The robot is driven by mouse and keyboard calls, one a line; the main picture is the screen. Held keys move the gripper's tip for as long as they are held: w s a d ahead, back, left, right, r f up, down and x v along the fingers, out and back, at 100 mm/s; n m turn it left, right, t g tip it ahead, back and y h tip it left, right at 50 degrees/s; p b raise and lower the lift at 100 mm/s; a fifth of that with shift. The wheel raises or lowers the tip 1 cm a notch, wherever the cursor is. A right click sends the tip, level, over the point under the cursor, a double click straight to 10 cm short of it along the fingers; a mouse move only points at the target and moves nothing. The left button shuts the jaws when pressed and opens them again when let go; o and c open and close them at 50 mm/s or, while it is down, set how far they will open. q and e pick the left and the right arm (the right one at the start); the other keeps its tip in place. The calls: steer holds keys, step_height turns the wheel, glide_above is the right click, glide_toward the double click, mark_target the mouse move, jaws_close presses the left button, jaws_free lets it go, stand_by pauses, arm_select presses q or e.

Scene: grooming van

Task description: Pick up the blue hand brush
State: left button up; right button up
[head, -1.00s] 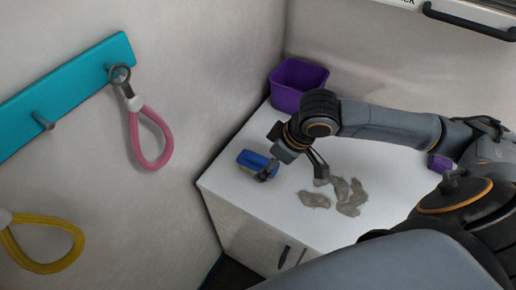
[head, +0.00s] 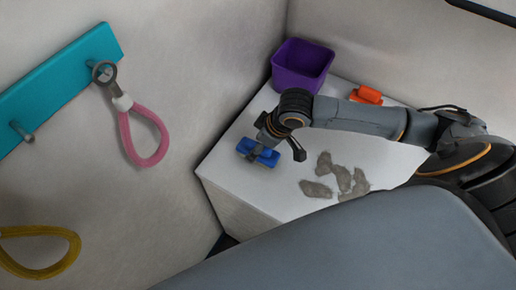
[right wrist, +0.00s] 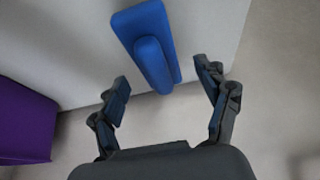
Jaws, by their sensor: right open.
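The blue hand brush (head: 258,152) lies on the white counter near its left corner. In the right wrist view the brush (right wrist: 148,42) shows a broad block with a raised handle along it, just ahead of the fingers. My right gripper (head: 280,147) is over the brush in the head view, and its fingers partly hide it. In the right wrist view my right gripper (right wrist: 165,92) is open, with one finger on either side of the handle's near end; I see no clear contact. My left gripper is not in view.
A purple bin (head: 302,66) stands at the counter's back corner. Grey fur clumps (head: 340,178) lie on the white counter (head: 232,181) right of the brush. An orange object (head: 367,95) is behind my right arm. Pink (head: 143,135) and yellow (head: 45,254) loops hang on the left wall.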

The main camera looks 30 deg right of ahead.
steer(key=shift+p+x, duration=0.6)
steer(key=shift+x, duration=1.55)
steer(key=shift+f, duration=0.25)
steer(key=shift+c, duration=1.1)
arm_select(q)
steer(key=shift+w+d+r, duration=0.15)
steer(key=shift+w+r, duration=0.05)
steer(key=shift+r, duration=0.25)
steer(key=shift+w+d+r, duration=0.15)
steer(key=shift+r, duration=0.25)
arm_select(e)
steer(key=c, duration=1.1)
